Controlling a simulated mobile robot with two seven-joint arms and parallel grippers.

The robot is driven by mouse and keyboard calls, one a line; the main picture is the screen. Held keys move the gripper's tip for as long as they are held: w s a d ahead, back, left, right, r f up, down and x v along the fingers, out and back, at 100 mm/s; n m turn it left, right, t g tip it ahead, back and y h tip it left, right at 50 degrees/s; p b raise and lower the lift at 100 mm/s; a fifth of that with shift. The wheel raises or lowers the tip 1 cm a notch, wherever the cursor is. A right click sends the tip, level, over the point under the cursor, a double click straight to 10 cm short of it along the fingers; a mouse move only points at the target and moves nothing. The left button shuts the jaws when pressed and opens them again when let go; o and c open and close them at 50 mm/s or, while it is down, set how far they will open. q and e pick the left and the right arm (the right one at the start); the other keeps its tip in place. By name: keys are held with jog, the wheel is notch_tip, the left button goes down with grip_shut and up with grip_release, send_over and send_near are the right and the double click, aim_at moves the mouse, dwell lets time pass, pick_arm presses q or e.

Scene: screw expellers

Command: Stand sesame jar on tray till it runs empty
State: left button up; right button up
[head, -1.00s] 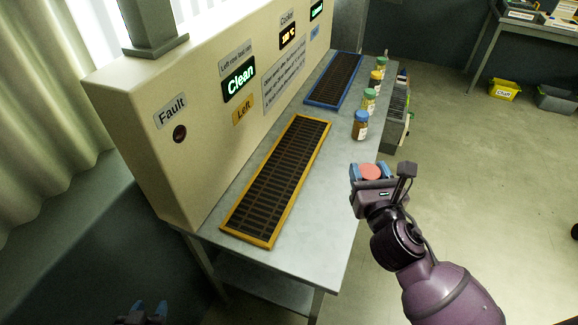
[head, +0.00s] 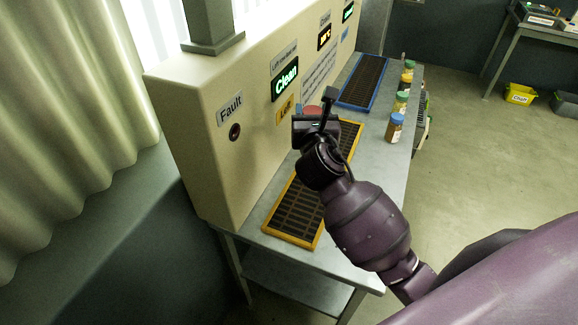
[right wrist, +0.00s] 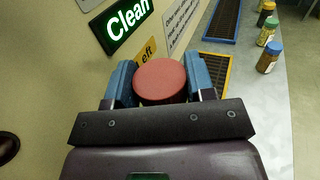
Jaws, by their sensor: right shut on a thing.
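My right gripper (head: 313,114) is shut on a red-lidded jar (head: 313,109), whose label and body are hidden. In the right wrist view the red lid (right wrist: 160,81) sits between the two blue fingers. The jar is at the machine's front panel, over the far part of the yellow-framed tray (head: 292,242); I cannot tell whether it touches the tray. The tray has a dark slatted grid, partly covered by my right arm. A blue-framed tray (head: 342,99) lies farther back. My left gripper is out of view.
A blue-lidded jar (head: 395,128), a green-lidded jar (head: 401,103) and others stand along the bench's right edge. The panel shows a lit "Clean" sign (head: 285,79), a "Left" label (head: 285,109) and a dark Fault lamp (head: 235,132). A yellow bin (head: 519,94) stands on the floor.

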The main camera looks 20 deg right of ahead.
jog(key=w+d+m+g+h, duration=0.1)
jog(key=w+d+m+h, duration=0.1)
jog(key=d+h, duration=0.1)
jog(key=shift+w+d+g, duration=0.1)
jog(key=shift+d+g, duration=0.1)
jog(key=shift+g, duration=0.2)
jog(key=shift+f+b, duration=3.1)
jog(key=shift+f, duration=6.6)
jog(key=o, duration=1.2)
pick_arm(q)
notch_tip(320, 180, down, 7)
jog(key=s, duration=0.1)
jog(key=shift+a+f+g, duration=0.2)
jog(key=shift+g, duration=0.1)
pick_arm(e)
jog(key=shift+o, duration=0.7)
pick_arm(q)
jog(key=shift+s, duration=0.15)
